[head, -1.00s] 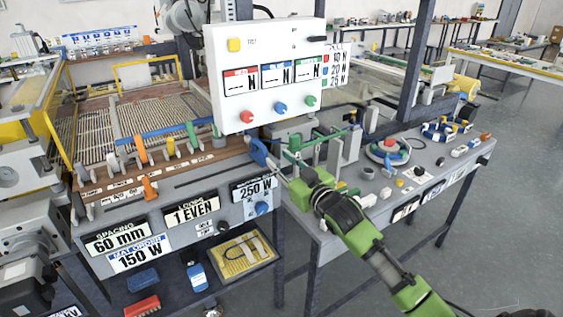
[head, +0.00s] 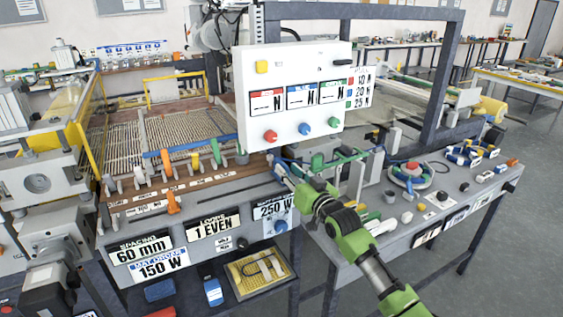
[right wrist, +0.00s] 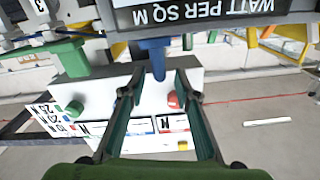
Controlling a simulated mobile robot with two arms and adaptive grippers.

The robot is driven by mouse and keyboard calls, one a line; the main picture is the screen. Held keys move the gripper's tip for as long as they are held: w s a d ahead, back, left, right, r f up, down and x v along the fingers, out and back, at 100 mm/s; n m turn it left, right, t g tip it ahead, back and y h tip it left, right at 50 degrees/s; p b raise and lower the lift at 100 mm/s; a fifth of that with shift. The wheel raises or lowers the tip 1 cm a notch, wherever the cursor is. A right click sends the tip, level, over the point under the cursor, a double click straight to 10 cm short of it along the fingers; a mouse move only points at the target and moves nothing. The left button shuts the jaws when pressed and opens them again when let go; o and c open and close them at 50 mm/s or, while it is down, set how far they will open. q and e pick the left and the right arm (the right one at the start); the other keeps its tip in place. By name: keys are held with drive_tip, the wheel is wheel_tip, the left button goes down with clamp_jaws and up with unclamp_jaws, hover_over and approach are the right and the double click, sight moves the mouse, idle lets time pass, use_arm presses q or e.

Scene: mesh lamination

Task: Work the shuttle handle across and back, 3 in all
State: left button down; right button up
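A blue handle (head: 279,167) stands at the right end of the slotted front rail of the loom-like bench; I take it as the shuttle handle, though no label on it can be read. My right gripper (head: 288,177) comes in from the lower right and is right at this handle. In the right wrist view the two fingers of my right gripper (right wrist: 157,85) are spread apart, with the blue handle (right wrist: 157,58) between and just beyond their tips. Contact with it cannot be made out. My left gripper is not in view.
A white control panel (head: 294,75) with knobs hangs above the rail. Orange and green levers (head: 194,160) line the rail to the left. Green-topped fixtures (head: 335,158) stand close to the right gripper. A side bench (head: 400,235) carries several small parts.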

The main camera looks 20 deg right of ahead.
drive_tip(key=shift+w+a+p, duration=0.1)
drive_tip(key=shift+w+p, duration=0.2)
drive_tip(key=shift+w, duration=2.25)
clamp_jaws()
